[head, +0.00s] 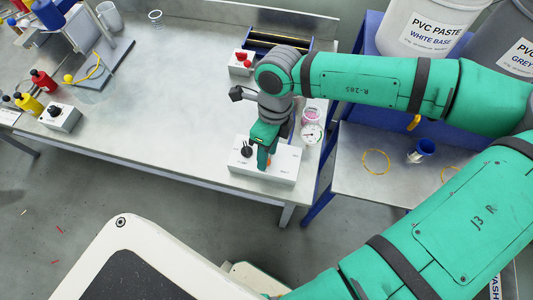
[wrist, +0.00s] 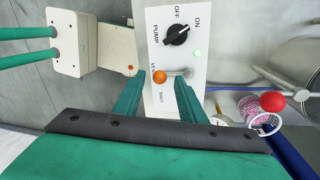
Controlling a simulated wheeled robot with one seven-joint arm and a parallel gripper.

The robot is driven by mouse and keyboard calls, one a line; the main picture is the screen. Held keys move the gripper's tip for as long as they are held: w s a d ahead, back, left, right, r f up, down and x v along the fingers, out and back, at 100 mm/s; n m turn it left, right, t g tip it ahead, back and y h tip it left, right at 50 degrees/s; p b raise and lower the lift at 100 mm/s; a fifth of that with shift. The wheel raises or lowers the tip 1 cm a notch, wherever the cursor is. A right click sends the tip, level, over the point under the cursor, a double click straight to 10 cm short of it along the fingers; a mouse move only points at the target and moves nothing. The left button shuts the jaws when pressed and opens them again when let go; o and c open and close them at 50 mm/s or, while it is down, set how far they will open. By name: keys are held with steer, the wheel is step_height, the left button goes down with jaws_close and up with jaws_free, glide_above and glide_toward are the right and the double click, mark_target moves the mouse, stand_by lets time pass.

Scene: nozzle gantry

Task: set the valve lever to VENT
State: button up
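The valve lever (wrist: 176,74) is a short metal arm with an orange ball at its end, on a white control box (head: 284,162). In the wrist view the arm points left from its pivot. The ball lies beside a label starting "VE", partly hidden; "SHUT" is printed just below. My gripper (wrist: 160,84) is open above the box, one finger on each side of the ball; the right finger is near the pivot. I cannot tell if either finger touches the lever. In the head view my gripper (head: 264,160) covers most of the lever.
A pink-filled cup (head: 311,116) and a gauge (head: 311,133) stand close by. Another box with a red knob (head: 242,60) is farther back.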

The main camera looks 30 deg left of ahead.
step_height(320, 180, up, 9)
steer(key=w, duration=0.1)
steer(key=shift+w+r, duration=0.15)
steer(key=shift+w, duration=0.15)
steer(key=shift+s+a, duration=0.1)
steer(key=shift+a, duration=0.05)
